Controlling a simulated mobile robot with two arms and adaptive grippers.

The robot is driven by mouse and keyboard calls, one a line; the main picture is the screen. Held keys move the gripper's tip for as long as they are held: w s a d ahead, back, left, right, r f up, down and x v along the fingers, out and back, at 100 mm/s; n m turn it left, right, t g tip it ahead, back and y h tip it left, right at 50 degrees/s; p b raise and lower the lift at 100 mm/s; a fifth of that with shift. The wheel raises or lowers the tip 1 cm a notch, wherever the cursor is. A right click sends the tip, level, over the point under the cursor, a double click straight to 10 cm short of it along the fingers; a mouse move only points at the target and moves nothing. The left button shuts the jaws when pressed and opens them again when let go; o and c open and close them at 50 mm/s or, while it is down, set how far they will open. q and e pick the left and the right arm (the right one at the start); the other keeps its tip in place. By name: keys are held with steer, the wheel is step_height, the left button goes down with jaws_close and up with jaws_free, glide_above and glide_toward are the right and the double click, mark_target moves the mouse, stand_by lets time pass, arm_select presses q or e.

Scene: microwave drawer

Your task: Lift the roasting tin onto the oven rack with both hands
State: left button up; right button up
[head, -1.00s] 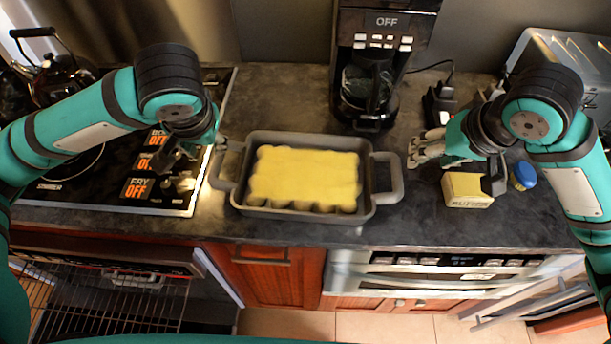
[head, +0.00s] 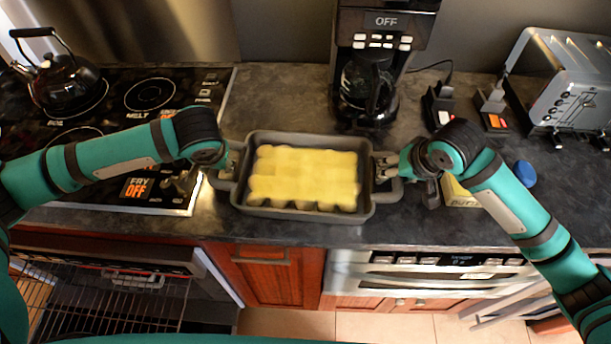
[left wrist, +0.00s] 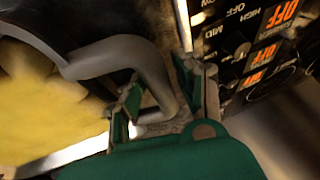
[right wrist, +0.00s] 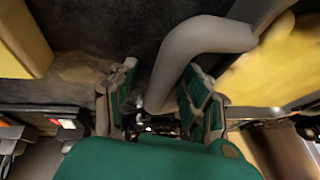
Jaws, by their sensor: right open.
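The grey roasting tin (head: 300,212), filled with yellow pieces (head: 303,175), sits on the dark counter with a loop handle at each end. My left gripper (head: 230,165) is at its left handle. In the left wrist view that handle (left wrist: 150,62) passes between my open left fingers (left wrist: 165,100). My right gripper (head: 388,168) is at the right handle. In the right wrist view the handle (right wrist: 185,50) lies between my open right fingers (right wrist: 160,95), closer to one finger. The wire oven rack (head: 100,305) shows low at the left, in the open oven.
A stovetop with a kettle (head: 62,80) lies left of the tin. A coffee maker (head: 370,85) stands behind it. A butter block (head: 458,194), partly hidden by my right arm, a blue-capped item (head: 524,173) and a toaster (head: 570,90) are at the right.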

steer(key=shift+c, duration=0.2)
arm_select(q)
jaws_close()
arm_select(e)
steer(key=c, duration=0.7)
jaws_close()
arm_select(q)
steer(key=shift+w+r, duration=0.2)
steer(key=shift+r, duration=0.1)
arm_select(e)
steer(key=shift+w+r, duration=0.2)
steer(key=shift+r, duration=0.1)
